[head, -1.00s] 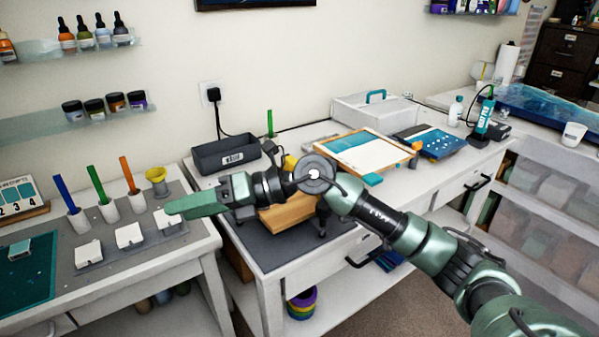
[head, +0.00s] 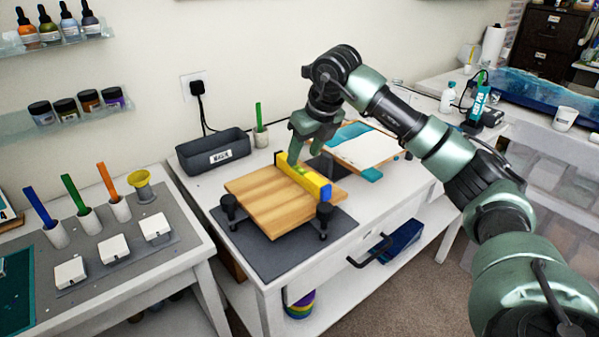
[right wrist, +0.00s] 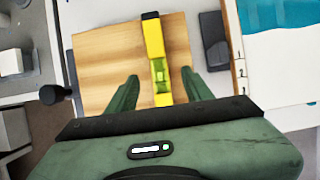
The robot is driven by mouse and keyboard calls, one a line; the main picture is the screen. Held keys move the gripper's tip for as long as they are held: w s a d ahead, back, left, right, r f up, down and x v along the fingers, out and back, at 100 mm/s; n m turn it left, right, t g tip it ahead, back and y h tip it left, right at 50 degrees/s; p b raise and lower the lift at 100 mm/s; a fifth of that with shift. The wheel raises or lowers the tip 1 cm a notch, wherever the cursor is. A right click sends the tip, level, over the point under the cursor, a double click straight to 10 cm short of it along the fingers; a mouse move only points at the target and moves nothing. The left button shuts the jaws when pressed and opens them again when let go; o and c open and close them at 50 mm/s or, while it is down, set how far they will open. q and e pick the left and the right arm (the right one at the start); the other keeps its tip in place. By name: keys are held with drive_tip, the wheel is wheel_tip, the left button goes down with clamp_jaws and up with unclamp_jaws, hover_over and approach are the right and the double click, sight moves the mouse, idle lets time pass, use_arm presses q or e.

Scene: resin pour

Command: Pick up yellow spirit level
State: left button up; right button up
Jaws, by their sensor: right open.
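The yellow spirit level (head: 307,179) lies along the right part of a wooden board (head: 262,199) on the white bench. In the right wrist view the level (right wrist: 154,47) runs between my right gripper's fingers, with its green vial showing near the fingertips. My right gripper (head: 305,150) points down over the far half of the level, close above it. Its two green fingers (right wrist: 158,85) are open, one on each side of the level, with gaps on both sides. My left gripper is not in view.
The board rests on black clamp-like supports (head: 324,215) over a dark grey mat (head: 279,262). A dark bin (head: 213,152) stands behind to the left. A framed panel (head: 362,152) lies to the right. White tables hold pens and small white boxes (head: 113,247) at the left.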

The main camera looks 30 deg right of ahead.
sight(300, 167)
drive_tip(key=x, duration=0.2)
drive_tip(key=p+x, duration=0.1)
drive_tip(key=x, duration=0.1)
drive_tip(key=shift+s+f, duration=0.25)
drive_tip(key=shift+s, duration=0.15)
drive_tip(key=shift+w+f, duration=0.25)
drive_tip(key=shift+f, duration=0.3)
drive_tip(key=shift+a, duration=0.1)
drive_tip(key=shift+c, duration=0.9)
clamp_jaws()
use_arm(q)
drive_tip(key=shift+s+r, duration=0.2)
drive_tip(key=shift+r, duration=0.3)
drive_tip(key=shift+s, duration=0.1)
